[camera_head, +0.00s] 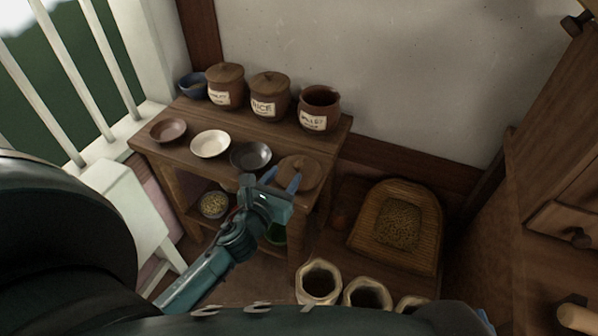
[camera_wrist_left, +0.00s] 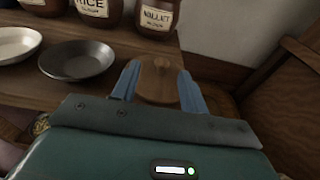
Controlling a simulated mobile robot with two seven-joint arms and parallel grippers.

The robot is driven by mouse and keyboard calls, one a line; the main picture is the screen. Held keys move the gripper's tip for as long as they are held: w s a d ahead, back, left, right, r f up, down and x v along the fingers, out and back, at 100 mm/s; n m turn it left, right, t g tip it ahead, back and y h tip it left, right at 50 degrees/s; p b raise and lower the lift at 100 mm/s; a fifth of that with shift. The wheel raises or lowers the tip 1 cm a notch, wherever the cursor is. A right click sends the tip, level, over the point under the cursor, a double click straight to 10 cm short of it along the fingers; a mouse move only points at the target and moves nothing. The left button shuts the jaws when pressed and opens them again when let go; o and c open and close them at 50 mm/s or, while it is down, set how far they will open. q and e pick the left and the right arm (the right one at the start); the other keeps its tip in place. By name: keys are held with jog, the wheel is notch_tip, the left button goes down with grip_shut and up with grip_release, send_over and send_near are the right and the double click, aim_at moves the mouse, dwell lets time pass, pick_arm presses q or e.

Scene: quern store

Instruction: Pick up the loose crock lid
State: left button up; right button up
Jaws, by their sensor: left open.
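The loose crock lid (camera_head: 306,173) is a round brown wooden disc. It lies at the right front corner of the wooden table (camera_head: 180,117). My left gripper (camera_head: 281,179) is open at the lid's near left side. In the left wrist view the lid (camera_wrist_left: 157,86) shows between the two blue fingers of the gripper (camera_wrist_left: 159,71). I cannot tell whether the fingers touch it. The millet crock (camera_head: 319,108) stands uncovered at the back right of the table. The rice crock (camera_head: 270,96) and another labelled crock (camera_head: 225,86) wear lids. My right gripper is not in view.
A dark bowl (camera_head: 250,156) sits just left of the lid. A cream bowl (camera_head: 210,144), a brown bowl (camera_head: 168,130) and a blue bowl (camera_head: 193,86) stand further left. Open sacks (camera_head: 319,281) and a woven tray of grain (camera_head: 430,212) are right of the table.

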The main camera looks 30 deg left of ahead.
aim_at(296, 167)
pick_arm(q)
jog(key=shift+w+f, duration=0.15)
jog(key=shift+w, duration=0.45)
jog(key=shift+w+f, duration=0.15)
jog(key=shift+w, duration=0.45)
jog(key=w, duration=0.2)
jog(key=w+f+b, duration=0.1)
jog(key=w, duration=0.1)
jog(key=shift+w+d+f, duration=0.1)
jog(key=shift+w+f, duration=0.05)
jog(key=shift+w, duration=0.3)
jog(key=shift+c, duration=0.2)
grip_shut()
